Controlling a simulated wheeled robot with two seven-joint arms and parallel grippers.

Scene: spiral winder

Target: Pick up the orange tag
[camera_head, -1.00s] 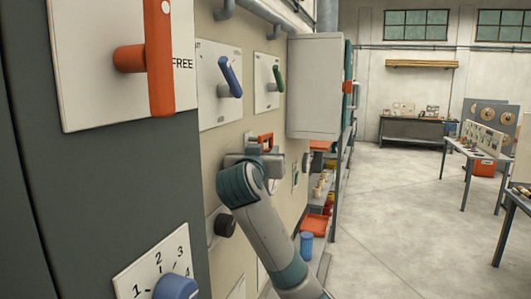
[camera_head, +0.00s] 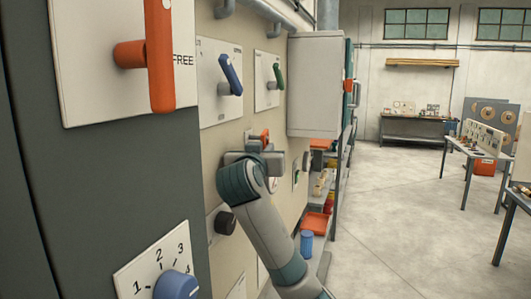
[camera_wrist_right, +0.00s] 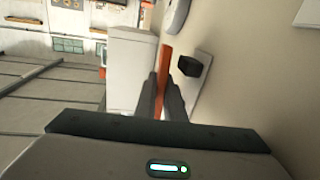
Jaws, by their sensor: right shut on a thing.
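The orange tag (camera_head: 265,139) shows at the panel (camera_head: 232,170), just above my right gripper in the head view. In the right wrist view the tag (camera_wrist_right: 163,75) is a narrow orange strip seen almost edge-on, between the two dark fingers. My right gripper (camera_head: 266,152) is shut on it, and it also shows in the wrist view (camera_wrist_right: 163,98). A small black peg or knob (camera_wrist_right: 189,66) on a pale plate is beside the tag, and a gap shows between them. The gripper hides the tag's lower part. My left gripper is not in view.
The panel carries a blue lever (camera_head: 231,75), a green lever (camera_head: 277,75) and a large orange lever (camera_head: 159,55). A black knob (camera_head: 225,223) is below the gripper. A white cabinet (camera_head: 314,85) juts out beyond. Open floor (camera_head: 400,215) lies to the right.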

